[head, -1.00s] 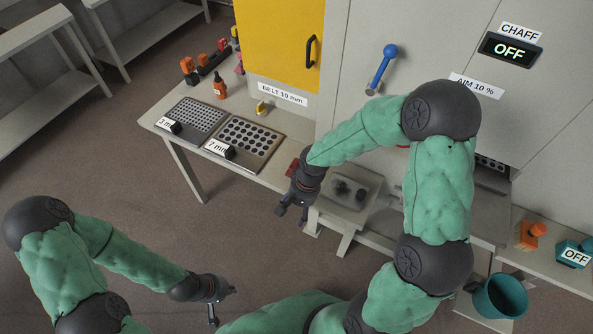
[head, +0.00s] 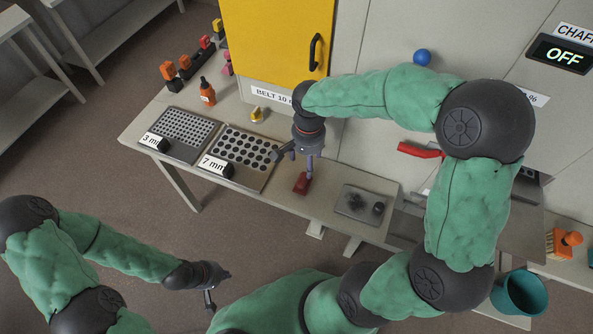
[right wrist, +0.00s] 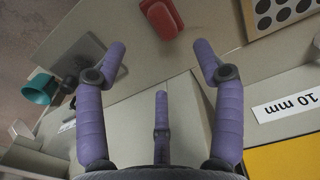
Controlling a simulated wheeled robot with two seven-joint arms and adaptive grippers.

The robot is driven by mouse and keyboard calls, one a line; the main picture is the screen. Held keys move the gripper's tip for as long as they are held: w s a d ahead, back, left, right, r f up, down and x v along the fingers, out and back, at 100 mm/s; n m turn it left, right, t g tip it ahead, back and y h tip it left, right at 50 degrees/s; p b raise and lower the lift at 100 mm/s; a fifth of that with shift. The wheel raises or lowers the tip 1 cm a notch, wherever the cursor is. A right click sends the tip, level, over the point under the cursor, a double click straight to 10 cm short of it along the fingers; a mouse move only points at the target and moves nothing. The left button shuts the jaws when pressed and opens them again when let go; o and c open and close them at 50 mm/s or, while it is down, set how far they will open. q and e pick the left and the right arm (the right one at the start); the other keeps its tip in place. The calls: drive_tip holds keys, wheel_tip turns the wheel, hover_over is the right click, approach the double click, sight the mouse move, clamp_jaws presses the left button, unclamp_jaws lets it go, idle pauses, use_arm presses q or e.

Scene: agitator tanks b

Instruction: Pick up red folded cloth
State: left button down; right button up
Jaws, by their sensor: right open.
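The red folded cloth (head: 301,183) lies on the bench between the 7 mm perforated tray and a small grey tray. In the right wrist view the cloth (right wrist: 161,17) is at the top, beyond and between the spread fingertips. My right gripper (head: 303,165) is above the cloth in the head view, pointing down, and its purple fingers (right wrist: 160,58) are open and empty. My left gripper (head: 210,295) is low at the left, away from the bench; I cannot tell whether it is open or shut.
The 7 mm tray (head: 244,150) and 3 mm tray (head: 187,131) lie left of the cloth. A grey tray with dark lumps (head: 352,205) lies to its right. The yellow door (head: 275,40) and grey cabinet wall rise behind. A red handle (head: 420,150) sticks out at the right.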

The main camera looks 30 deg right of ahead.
drive_tip(key=b, duration=0.2)
hover_over(305, 178)
drive_tip(key=f, duration=0.4)
drive_tip(key=shift+s+d+f, duration=0.1)
drive_tip(key=shift+d+f, duration=0.1)
drive_tip(key=shift+f, duration=0.7)
drive_tip(key=f+b, duration=0.1)
drive_tip(key=f, duration=0.1)
drive_tip(key=f+b, duration=0.1)
drive_tip(key=f, duration=0.2)
drive_tip(key=shift+a, duration=0.2)
drive_tip(key=shift+r, duration=0.1)
drive_tip(key=shift+c, duration=0.3)
drive_tip(key=c, duration=1.2)
